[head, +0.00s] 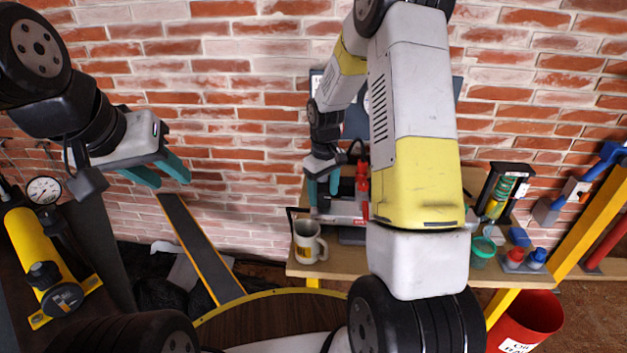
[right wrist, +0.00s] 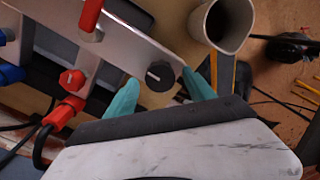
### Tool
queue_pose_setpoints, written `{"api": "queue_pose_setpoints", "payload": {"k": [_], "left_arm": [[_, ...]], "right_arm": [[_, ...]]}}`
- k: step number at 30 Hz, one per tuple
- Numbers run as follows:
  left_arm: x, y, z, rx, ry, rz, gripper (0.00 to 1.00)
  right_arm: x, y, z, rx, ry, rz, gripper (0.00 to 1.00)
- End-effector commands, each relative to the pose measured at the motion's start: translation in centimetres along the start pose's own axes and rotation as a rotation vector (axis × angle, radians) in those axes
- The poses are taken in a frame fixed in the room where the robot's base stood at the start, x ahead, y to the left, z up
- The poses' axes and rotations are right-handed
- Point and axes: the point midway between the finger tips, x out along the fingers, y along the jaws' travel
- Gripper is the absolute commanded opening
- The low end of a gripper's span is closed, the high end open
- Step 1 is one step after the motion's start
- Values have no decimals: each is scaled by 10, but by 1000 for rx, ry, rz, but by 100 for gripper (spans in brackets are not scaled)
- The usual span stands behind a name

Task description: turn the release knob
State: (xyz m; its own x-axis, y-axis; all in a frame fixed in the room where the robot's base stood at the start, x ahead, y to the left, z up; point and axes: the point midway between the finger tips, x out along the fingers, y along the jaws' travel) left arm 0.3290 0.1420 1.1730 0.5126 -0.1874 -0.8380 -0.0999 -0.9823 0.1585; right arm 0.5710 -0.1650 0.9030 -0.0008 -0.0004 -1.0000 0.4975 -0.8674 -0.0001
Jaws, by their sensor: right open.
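The release knob (right wrist: 159,75) is a small black dial with a white mark on a silver panel (right wrist: 135,48) in the right wrist view. My right gripper (right wrist: 160,82) is open, with one teal finger on each side of the knob; contact cannot be told. In the head view my right gripper (head: 323,192) is over the left part of the red-and-grey unit (head: 345,208), and the knob cannot be made out there. My left gripper (head: 170,181) is open and empty, in front of the brick wall, well away from the unit.
A mug (head: 308,242) stands on the wooden bench (head: 340,264), close to the right gripper; it also shows in the right wrist view (right wrist: 208,30). Red plugs (right wrist: 72,80) and a red lever (right wrist: 91,14) are beside the knob. A yellow cylinder (head: 38,250) is at left, a red bucket (head: 535,318) at right.

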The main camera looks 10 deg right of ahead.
Motion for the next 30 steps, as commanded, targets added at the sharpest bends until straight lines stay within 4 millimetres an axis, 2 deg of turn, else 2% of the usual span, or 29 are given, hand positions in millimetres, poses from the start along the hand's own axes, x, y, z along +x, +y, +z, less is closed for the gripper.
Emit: {"api": "queue_pose_setpoints", "payload": {"k": [6,10,15,25,28,30], "left_arm": [[0,0,0,0,0,0,36],[0,0,0,0,0,0,36],[0,0,0,0,0,0,36],[0,0,0,0,0,0,36],[0,0,0,0,0,0,36],[0,0,0,0,0,0,36]], "right_arm": [[-39,1,-1,1,6,2,63],[-58,0,-1,1,4,2,63],[-69,0,0,-1,2,1,63],[-72,0,0,1,4,1,63],[-86,-3,5,17,24,7,63],[-106,-8,12,41,54,14,63]]}}
